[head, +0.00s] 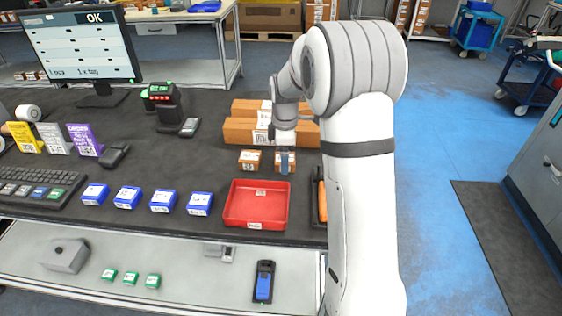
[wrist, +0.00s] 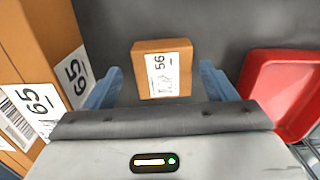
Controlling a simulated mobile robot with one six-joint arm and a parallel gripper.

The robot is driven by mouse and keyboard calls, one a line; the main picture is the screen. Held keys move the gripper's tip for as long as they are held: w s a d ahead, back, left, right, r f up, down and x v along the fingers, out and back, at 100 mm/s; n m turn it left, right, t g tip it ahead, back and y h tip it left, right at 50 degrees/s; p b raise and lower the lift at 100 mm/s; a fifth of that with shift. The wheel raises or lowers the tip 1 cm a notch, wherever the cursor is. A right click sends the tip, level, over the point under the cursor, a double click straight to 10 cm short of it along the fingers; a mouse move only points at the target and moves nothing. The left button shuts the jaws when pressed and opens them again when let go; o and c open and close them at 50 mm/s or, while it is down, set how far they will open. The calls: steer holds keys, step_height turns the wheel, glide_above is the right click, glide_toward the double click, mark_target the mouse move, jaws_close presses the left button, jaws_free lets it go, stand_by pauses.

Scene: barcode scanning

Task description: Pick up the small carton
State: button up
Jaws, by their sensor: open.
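A small brown carton (wrist: 143,75) with a white label reading 56 shows in the wrist view, between the two blue fingers. In the head view this small carton (head: 278,168) is on the dark bench, partly hidden behind a finger. My gripper (head: 285,162) points down over it. In the wrist view my gripper (wrist: 160,72) is open, one finger on each side, with a visible gap to the carton on both sides. A second small carton (head: 250,160) sits just left of it in the head view.
Long brown cartons (head: 240,131) lie behind the small ones. A red tray (head: 233,221) stands in front; its rim (wrist: 252,85) is close to the right finger in the wrist view. Several blue boxes (head: 162,201) line the front left. A black scanner stand (head: 165,102) is behind.

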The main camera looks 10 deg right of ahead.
steer(key=shift+c, duration=0.4)
steer(key=c, duration=1.1)
steer(key=shift+o, duration=0.2)
steer(key=shift+r, duration=0.15)
